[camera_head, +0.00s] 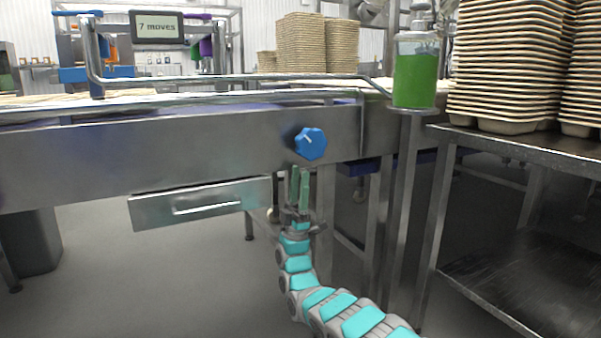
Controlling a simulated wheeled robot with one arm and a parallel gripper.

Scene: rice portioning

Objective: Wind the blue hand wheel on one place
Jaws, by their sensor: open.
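The blue hand wheel (311,144) sits on the front face of the steel conveyor frame (190,150). It has a lobed rim and a pale mark near its top left. My gripper (300,172) is just below the wheel, with its two green fingers pointing up. The fingers are open with a narrow gap, and nothing shows between them. The fingertips appear a little under the wheel's lower edge; I cannot tell how far in front of it they are. A display (160,29) above the conveyor reads "7 moves".
A steel drawer (200,204) juts out below the conveyor, left of my gripper. A green liquid bottle (415,75) stands on a post to the right. Stacked trays (505,65) stand on a steel table (530,145) at right. A rail (240,78) runs above the conveyor.

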